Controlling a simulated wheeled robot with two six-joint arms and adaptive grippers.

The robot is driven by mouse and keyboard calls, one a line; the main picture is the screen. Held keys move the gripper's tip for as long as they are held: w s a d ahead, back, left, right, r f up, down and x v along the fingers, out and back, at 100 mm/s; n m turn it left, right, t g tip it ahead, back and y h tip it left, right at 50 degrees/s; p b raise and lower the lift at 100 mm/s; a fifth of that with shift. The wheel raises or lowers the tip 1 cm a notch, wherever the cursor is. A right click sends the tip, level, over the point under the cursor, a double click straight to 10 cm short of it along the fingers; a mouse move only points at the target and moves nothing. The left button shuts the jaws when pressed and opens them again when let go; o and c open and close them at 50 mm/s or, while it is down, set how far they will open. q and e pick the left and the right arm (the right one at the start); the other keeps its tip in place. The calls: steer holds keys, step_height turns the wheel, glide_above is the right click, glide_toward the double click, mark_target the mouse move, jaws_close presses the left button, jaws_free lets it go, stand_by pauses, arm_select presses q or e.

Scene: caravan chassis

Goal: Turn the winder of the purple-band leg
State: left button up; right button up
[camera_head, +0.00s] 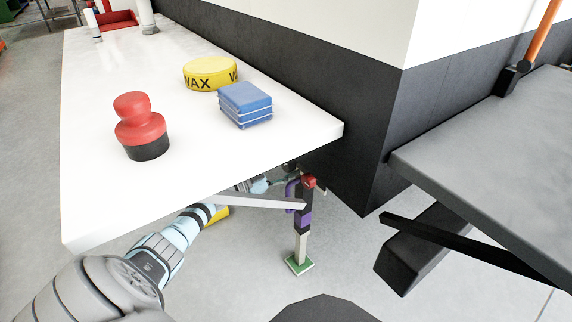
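The purple-band leg (301,236) stands upright below the white table's near right corner, on a green foot plate. Its purple band (304,219) is about mid-height. A purple loop-shaped part (291,190) sticks out at its upper left, and a red cap (309,181) sits at its top; I cannot tell for certain which part is the winder. My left arm reaches in from the lower left under the table. My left gripper (288,168) is small, dark and partly hidden at the leg's top; its fingers and any contact are unclear. My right gripper is not in view.
A grey brace bar (262,201) runs from the leg leftward under the white table (200,155). On the table are a red-and-black knob-shaped item (140,125), a yellow wax tin (209,74) and blue folded cloths (245,104). A dark wall (370,130) and grey bench (500,160) stand right.

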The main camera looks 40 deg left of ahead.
arm_select(q)
steer(key=shift+o, duration=1.3)
steer(key=shift+s, duration=0.15)
steer(key=v, duration=1.1)
steer(key=shift+s, duration=0.35)
steer(key=shift+a, duration=0.1)
